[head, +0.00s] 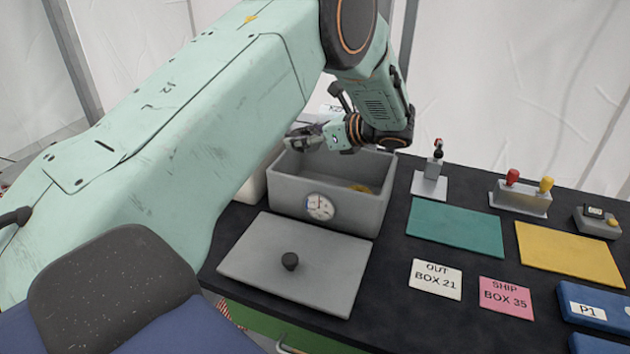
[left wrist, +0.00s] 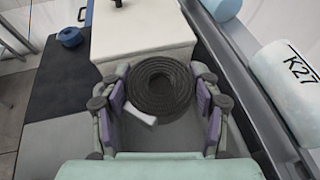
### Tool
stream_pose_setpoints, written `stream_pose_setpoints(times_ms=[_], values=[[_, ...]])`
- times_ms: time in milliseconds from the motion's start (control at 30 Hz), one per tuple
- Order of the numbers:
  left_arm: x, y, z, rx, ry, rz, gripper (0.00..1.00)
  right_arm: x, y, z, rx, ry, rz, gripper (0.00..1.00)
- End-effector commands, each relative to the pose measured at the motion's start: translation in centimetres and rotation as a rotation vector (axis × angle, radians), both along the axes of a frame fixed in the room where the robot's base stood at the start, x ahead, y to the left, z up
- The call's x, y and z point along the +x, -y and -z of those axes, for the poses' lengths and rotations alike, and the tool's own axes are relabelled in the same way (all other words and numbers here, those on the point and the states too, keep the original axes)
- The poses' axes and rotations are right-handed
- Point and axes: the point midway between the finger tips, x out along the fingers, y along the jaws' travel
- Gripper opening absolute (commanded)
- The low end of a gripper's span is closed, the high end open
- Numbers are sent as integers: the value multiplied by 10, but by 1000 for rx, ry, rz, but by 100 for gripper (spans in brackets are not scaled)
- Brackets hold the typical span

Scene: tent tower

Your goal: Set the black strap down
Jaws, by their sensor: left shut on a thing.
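The black strap (left wrist: 160,86) is a tight round coil in the left wrist view. My left gripper (left wrist: 161,100) is shut on it, with purple-padded fingers on both sides. In the head view my left gripper (head: 306,138) hangs near the back left rim of an open grey box (head: 285,192); the strap is hard to make out there. A small white tab shows at the coil's lower edge in the wrist view. I cannot tell how high the strap is held. My right gripper is not in view.
A grey lid (head: 262,268) with a black knob lies before the box. A teal mat (head: 455,228), a yellow mat (head: 570,252), OUT (head: 436,279) and SHIP (head: 505,295) cards lie to the right. A white box (left wrist: 150,40) and pale cylinder (left wrist: 285,85) stand near the strap.

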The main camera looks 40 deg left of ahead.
Motion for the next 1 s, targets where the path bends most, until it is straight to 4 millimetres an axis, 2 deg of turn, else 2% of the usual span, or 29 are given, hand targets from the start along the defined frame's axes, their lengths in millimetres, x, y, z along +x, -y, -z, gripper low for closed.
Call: stream_pose_setpoints(times_ms=[100,367,567,1000], values=[[0,0,21,1,-1,1,28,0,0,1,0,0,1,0],[0,-2,41,0,0,1,28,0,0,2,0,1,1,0],[0,-2,68,1,-1,0,28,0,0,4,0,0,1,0],[1,-2,75,0,3,1,28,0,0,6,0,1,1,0]])
